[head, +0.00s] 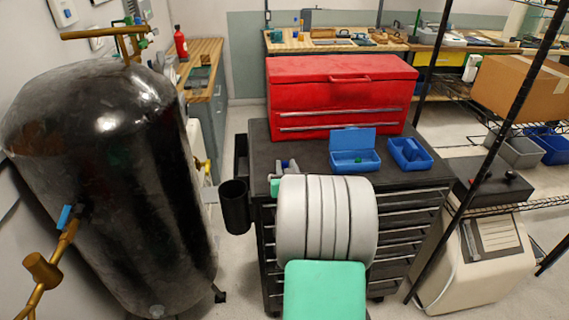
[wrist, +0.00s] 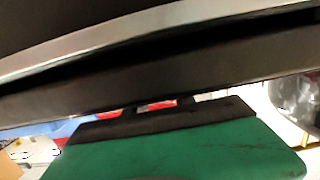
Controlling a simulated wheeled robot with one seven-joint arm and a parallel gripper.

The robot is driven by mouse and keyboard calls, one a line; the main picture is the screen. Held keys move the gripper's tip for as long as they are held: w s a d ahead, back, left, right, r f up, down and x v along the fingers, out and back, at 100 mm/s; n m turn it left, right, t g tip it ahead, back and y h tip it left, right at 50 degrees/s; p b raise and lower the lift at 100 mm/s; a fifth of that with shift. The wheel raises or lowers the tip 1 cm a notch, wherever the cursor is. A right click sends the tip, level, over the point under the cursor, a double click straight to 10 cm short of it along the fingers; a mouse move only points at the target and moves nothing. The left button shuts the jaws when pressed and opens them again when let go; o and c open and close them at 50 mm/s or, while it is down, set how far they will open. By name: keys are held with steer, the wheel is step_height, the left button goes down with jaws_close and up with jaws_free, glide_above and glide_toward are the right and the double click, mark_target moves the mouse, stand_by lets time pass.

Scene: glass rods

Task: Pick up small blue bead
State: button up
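I cannot make out a small blue bead in either view. In the head view, two open blue bins, the left one (head: 355,161) and the right one (head: 410,156), sit on top of a black drawer cabinet (head: 310,146). Small dark or green bits show inside them, too small to name. My white and green arm links stand in front of the cabinet. My gripper is not discernible in the head view; the arm may hide it. The wrist view is filled by a close dark slab with a grey edge and a green surface.
A red toolbox (head: 340,92) stands at the back of the cabinet top. A black cup (head: 235,206) hangs at its left side. A large black tank (head: 100,170) stands on the left. A wire shelf rack with a cardboard box (head: 520,88) is on the right.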

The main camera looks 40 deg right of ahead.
steer(key=shift+c, duration=0.4)
jaws_close()
steer(key=shift+r, duration=0.15)
